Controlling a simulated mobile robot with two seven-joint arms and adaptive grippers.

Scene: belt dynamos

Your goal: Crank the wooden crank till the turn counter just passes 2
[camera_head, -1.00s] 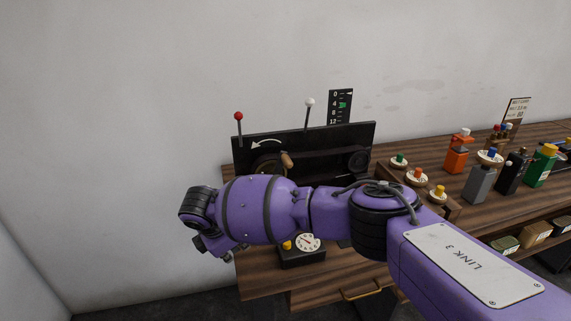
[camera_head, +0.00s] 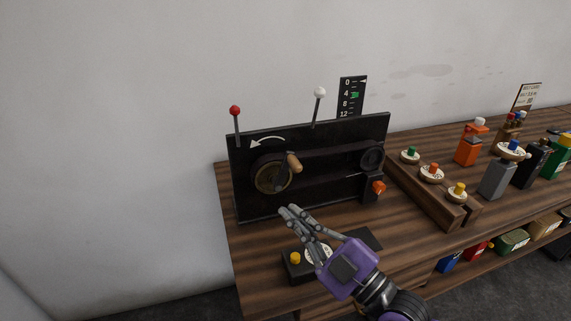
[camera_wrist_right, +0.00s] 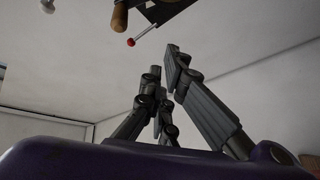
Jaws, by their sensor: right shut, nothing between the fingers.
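The wooden crank handle (camera_head: 294,162) sits up and right of the hub of a brass-coloured wheel (camera_head: 267,179) on the black upright machine (camera_head: 325,170). It also shows at the top of the right wrist view (camera_wrist_right: 120,16). A black scale (camera_head: 350,97) marked 0 to 12 stands behind the machine, its green pointer near 4. A white round dial (camera_head: 318,254) on a black box is partly hidden by my right gripper. I cannot tell which is the turn counter. My right gripper (camera_head: 288,212) is shut and empty, below and apart from the crank. My left gripper is not in view.
A red-knobbed lever (camera_head: 235,111) and a white-knobbed lever (camera_head: 320,93) rise from the machine. An orange knob (camera_head: 378,188) is at its lower right. A wooden block (camera_head: 430,197) with coloured buttons and several bottles stand to the right on the wooden table (camera_head: 262,238).

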